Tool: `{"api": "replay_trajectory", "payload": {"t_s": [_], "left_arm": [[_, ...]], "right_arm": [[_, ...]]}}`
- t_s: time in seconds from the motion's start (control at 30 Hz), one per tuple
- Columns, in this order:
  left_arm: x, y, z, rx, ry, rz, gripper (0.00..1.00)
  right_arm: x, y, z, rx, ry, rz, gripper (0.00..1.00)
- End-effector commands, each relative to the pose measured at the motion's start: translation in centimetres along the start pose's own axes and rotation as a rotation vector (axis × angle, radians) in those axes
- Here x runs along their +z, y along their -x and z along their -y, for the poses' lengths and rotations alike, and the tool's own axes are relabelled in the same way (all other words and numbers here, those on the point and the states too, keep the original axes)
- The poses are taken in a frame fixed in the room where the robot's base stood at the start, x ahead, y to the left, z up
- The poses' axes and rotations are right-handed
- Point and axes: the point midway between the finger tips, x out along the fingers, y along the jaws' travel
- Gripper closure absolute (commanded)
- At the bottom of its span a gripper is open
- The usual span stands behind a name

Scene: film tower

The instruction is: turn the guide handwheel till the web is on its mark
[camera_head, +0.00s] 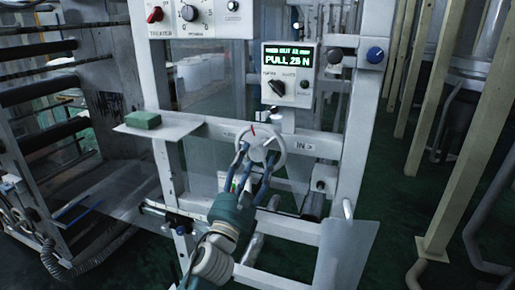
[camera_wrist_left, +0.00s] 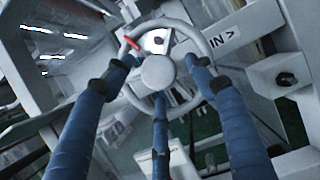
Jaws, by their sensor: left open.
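The white guide handwheel (camera_head: 272,141) is mounted on the crossbar of the pale machine frame, next to the "IN" mark (camera_head: 303,146). A red mark shows at the wheel's upper left; the wheel also fills the upper middle of the left wrist view (camera_wrist_left: 158,72). My left gripper (camera_head: 258,157) is open in front of the wheel, its blue fingers spread around the lower part. Whether the fingers touch the rim I cannot tell. A clear web (camera_head: 110,195) appears to run at the lower left; its mark cannot be made out. My right gripper is not in view.
A display panel (camera_head: 289,70) reading "PULL 25 N" sits above the wheel. A green block (camera_head: 144,119) lies on a small shelf (camera_head: 165,131) to the left. A pale plate (camera_head: 345,252) juts out at lower right. Dark rollers (camera_head: 45,90) stand left; pale posts (camera_head: 460,150) stand right.

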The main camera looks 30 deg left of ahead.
Motion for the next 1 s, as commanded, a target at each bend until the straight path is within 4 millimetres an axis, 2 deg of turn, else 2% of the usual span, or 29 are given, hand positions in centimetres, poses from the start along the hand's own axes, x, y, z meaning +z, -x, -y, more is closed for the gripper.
{"api": "replay_trajectory", "payload": {"t_s": [0.1,0.27,0.37,0.57,0.83,1.0], "left_arm": [[0.2,-1.8,0.0,0.0,0.001,0.0,0.44],[0.0,-2.8,0.0,-0.001,0.001,0.0,0.44],[0.0,-3.0,0.0,-0.001,0.001,0.0,0.44],[-0.1,-3.0,0.0,-0.001,0.001,-0.001,0.44],[0.0,-3.0,0.1,-0.002,0.002,0.0,0.98],[0.0,-3.0,0.1,-0.002,0.006,0.001,1.0]], "right_arm": [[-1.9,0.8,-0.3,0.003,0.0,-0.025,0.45],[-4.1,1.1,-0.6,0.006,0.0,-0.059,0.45],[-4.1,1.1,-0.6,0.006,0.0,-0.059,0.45],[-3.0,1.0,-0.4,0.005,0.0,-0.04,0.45],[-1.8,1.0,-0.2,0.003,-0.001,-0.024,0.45],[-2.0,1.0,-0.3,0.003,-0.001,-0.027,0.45]]}}
